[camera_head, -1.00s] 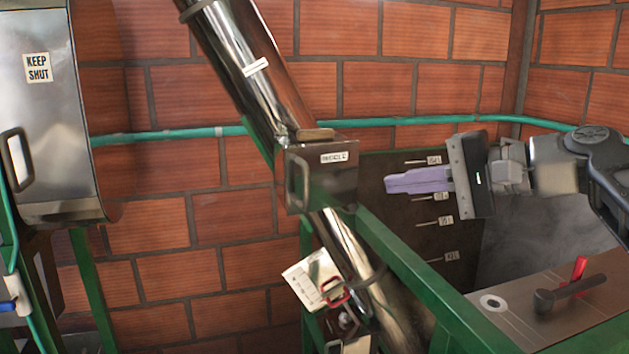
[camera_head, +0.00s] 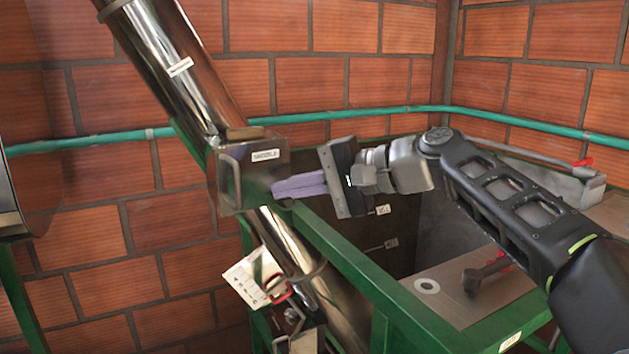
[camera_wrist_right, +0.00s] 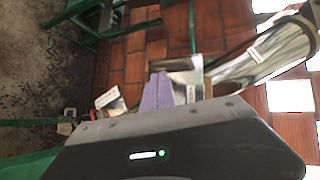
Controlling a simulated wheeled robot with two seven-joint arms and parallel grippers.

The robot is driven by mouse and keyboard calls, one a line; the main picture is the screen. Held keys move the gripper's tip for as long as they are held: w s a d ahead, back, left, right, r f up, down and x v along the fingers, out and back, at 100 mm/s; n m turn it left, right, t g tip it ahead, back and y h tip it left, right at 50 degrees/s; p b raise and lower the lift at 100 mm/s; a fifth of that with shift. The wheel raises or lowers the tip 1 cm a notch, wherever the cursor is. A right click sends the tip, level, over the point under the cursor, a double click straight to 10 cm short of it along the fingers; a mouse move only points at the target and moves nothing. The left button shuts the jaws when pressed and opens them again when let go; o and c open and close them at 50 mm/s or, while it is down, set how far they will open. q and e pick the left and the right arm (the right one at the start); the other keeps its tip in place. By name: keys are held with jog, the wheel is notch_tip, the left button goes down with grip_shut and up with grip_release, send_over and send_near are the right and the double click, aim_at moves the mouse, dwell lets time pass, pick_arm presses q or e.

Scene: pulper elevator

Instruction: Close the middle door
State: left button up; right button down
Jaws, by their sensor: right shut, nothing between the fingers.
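The middle door (camera_head: 262,172) is a small metal hatch box on the slanted shiny tube (camera_head: 170,70), with a "MIDDLE" label on it. Its handle (camera_head: 229,180) is on the left side of its front. I cannot tell how far the door stands open. My right gripper (camera_head: 276,189) is shut and empty. Its purple fingers point left, with their tips at the lower right edge of the box; I cannot tell whether they touch. In the right wrist view the fingers (camera_wrist_right: 157,76) are together beside the labelled metal part (camera_wrist_right: 193,88). My left gripper is not in view.
A green frame rail (camera_head: 345,250) runs below my right gripper. Behind it is a dark tank with labelled marks. A panel with a lever (camera_head: 485,275) is at lower right. A teal pipe (camera_head: 420,110) crosses the brick wall. A paper tag (camera_head: 250,280) hangs below the hatch.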

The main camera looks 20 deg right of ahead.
aim_at(249, 185)
jog(key=x, duration=0.4)
jog(key=r+p+x, duration=0.1)
jog(key=x, duration=0.1)
jog(key=shift+w+a, duration=0.1)
jog(key=shift+w+a+r+p, duration=0.1)
jog(key=shift+w+a+p, duration=0.2)
jog(key=shift+w+a, duration=0.4)
jog(key=shift+d, duration=0.15)
